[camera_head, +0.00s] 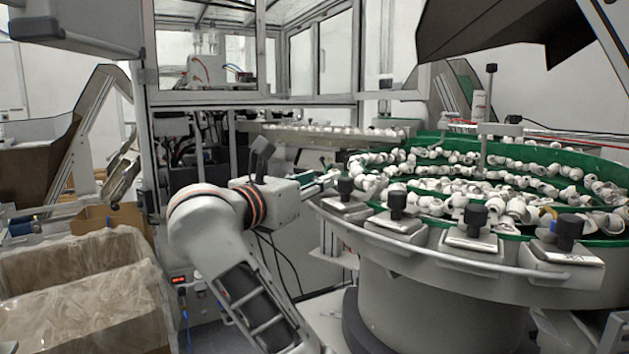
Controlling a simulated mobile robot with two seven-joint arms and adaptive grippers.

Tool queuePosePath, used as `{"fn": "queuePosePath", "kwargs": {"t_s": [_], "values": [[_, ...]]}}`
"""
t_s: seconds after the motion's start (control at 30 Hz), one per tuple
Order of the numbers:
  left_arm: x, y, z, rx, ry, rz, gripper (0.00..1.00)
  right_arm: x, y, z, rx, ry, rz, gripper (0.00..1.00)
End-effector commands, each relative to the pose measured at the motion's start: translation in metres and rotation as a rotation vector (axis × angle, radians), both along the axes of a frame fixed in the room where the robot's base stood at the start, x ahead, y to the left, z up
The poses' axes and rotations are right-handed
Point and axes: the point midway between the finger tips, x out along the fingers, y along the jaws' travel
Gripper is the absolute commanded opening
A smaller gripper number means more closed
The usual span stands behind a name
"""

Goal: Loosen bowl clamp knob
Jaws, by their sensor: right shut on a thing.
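The big round feeder bowl (440,254) stands at the right, with a green inside full of white caps. Several clamps with black knobs sit along its near rim. The leftmost clamp knob (345,187) stands upright on its metal plate. Further right are a second knob (397,202), a third knob (475,217) and a fourth knob (568,230). My right gripper (333,180) reaches in from the left at rim height and is shut on the leftmost knob. The fingertips are small and partly hidden there. My left gripper is not in view.
A metal rail (440,262) runs around the bowl below the clamps. A glass-walled machine frame (255,99) stands behind my right arm. Cardboard boxes with plastic liners (85,290) stand at the lower left. A dark hopper (500,30) hangs above the bowl.

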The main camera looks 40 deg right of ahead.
Motion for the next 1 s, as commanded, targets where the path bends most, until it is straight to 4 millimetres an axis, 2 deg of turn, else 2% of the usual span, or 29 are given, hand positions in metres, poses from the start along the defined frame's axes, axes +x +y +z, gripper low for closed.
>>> {"fn": "queuePosePath", "kwargs": {"t_s": [0.07,0.2,0.33,0.5,0.53,0.6,1.0], "values": [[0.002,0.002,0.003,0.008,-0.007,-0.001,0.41,-0.002,-0.001,0.002,0.002,-0.001,0.041,0.02],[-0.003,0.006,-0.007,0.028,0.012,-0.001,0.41,-0.002,-0.001,0.001,0.001,-0.002,0.093,0.02],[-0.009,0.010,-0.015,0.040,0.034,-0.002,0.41,-0.002,0.000,-0.001,0.001,-0.001,0.105,0.02],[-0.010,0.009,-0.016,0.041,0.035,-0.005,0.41,-0.001,0.000,-0.001,0.001,0.000,0.104,0.02],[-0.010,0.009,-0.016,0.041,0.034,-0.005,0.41,-0.001,0.000,-0.001,0.001,0.000,0.104,0.26],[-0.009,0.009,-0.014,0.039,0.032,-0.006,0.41,-0.001,0.000,-0.001,0.001,0.000,0.104,0.41],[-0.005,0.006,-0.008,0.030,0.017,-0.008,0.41,-0.002,0.004,-0.001,0.001,0.000,0.106,0.41]]}}
